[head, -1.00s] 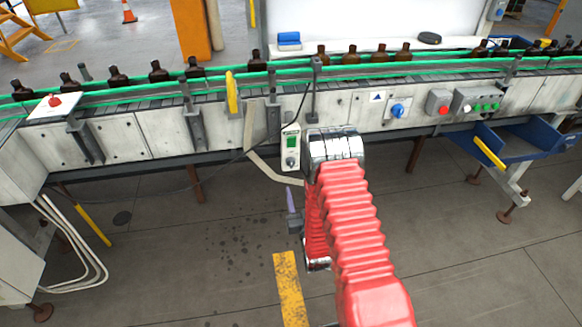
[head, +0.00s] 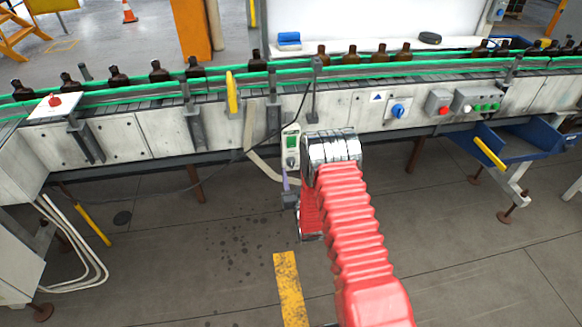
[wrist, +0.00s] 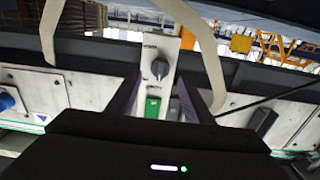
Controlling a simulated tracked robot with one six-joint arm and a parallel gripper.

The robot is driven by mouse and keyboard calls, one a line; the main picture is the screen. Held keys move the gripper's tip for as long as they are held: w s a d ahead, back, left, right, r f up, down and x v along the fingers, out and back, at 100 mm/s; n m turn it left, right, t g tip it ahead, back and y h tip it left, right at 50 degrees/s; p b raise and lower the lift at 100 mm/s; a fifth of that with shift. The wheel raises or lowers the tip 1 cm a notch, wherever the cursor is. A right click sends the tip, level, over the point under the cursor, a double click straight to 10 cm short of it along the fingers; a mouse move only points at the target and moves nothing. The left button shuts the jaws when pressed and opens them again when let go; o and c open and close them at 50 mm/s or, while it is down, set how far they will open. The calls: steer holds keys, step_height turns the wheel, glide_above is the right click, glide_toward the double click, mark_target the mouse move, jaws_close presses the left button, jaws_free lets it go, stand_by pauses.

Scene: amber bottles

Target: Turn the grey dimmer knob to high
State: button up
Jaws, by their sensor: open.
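The grey dimmer knob (head: 291,161) is on a pale control box (head: 291,141) with a green panel (head: 291,143), hanging at the conveyor's front edge. In the wrist view the knob (wrist: 160,68) sits between the far ends of my gripper's two dark fingers, apart from both. My gripper (head: 287,184) is open and empty, just below the knob in the head view. The wrist view is turned over, with the green panel (wrist: 152,107) below the knob. The knob's ridge looks roughly upright there; its scale marks are too small to read.
A black cable (head: 299,105) and a beige strap (head: 262,165) run close to the box. A blue rotary switch (head: 398,110) and a red button (head: 443,110) are to the right. Amber bottles (head: 159,72) stand along the conveyor above. The floor below is open.

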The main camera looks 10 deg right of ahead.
mark_target(291, 165)
steer(key=shift+w, duration=2.05)
steer(key=shift+c, duration=0.6)
steer(key=c, duration=0.9)
steer(key=shift+a, duration=0.2)
steer(key=shift+d, duration=0.1)
